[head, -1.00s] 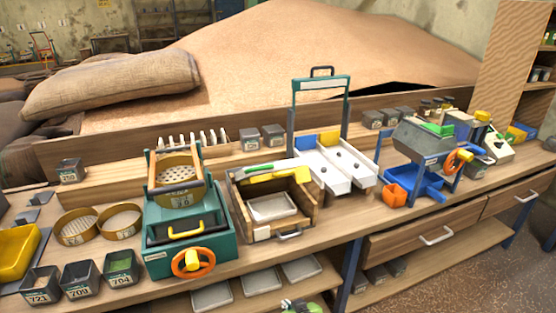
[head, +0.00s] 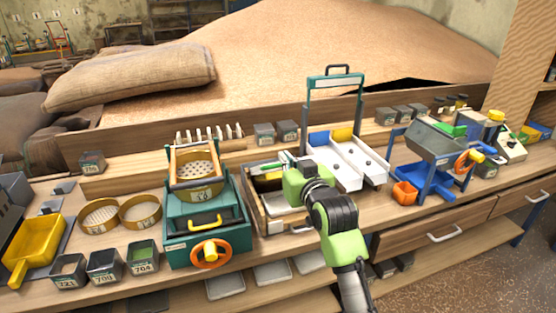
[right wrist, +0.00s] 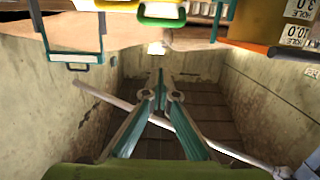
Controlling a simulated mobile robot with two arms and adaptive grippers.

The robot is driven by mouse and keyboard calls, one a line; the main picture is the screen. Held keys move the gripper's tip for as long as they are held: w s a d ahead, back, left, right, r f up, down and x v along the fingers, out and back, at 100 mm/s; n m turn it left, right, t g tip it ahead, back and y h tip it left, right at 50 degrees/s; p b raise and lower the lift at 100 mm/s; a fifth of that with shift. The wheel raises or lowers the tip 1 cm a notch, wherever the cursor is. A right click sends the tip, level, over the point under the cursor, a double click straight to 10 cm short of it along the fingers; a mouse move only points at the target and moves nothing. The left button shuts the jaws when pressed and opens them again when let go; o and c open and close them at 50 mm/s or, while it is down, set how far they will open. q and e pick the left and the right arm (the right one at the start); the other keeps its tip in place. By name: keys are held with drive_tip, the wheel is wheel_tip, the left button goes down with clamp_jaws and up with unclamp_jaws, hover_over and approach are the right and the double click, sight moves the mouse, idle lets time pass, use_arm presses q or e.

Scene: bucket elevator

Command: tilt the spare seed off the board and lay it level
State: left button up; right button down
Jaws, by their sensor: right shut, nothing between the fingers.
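My right gripper (head: 296,180) is over the wooden tray box in the middle of the bench, its arm coming up from below. Its fingers are hard to make out there. In the right wrist view its teal fingers (right wrist: 160,85) are together and empty. The wooden tray box (head: 252,212) is partly hidden behind my gripper, with a pale dish (head: 276,202) inside. A green strip (head: 263,168) lies at its back left. The white two-lane board (head: 352,172) stands just right of it with small dark knobs on it. I cannot make out the spare seed. My left gripper is not in view.
A teal machine (head: 208,232) with an orange wheel stands left of the box. A teal frame (head: 335,82) rises behind the white board. A blue stand with a grey hopper (head: 432,140) stands to the right. Numbered seed cups (head: 105,265) and sieves are at the left.

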drive_tip(key=p+x, duration=0.1)
drive_tip(key=x, duration=0.8)
drive_tip(key=shift+p, duration=0.3)
drive_tip(key=f, duration=0.1)
drive_tip(key=s+f+p, duration=0.1)
drive_tip(key=f, duration=0.1)
drive_tip(key=shift+s+d+f, duration=0.35)
drive_tip(key=shift+s, duration=0.05)
drive_tip(key=shift+f, duration=0.1)
